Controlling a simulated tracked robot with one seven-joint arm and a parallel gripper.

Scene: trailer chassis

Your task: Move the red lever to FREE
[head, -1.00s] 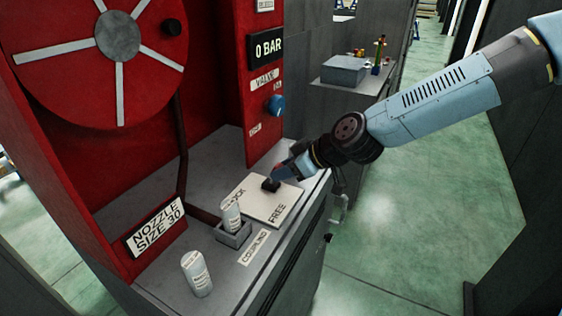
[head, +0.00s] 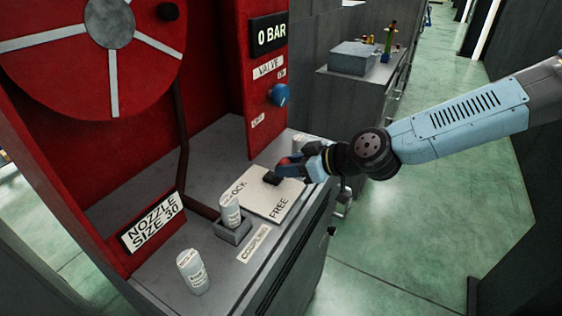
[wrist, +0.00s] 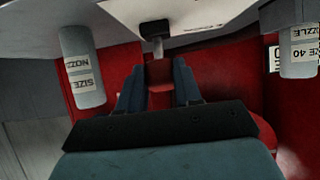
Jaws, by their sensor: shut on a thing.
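The red lever (head: 286,161) rises from a black pivot (head: 271,179) on a white plate (head: 262,205) marked LOCK at the left and FREE at the front right. The handle points up and right from the pivot, at neither label as far as I can tell. My gripper (head: 291,163) comes in from the right and is shut on the lever's handle. In the wrist view, the red handle (wrist: 160,72) shows between the two fingers of my gripper (wrist: 159,77), with the black pivot (wrist: 155,29) beyond them. The fingers hide part of the handle.
One white nozzle (head: 230,212) stands in a grey socket (head: 233,233) beside the plate; another (head: 193,272) stands at the front. A third cylinder (head: 303,142) is partly behind my gripper. A blue valve knob (head: 279,95) is on the red panel above.

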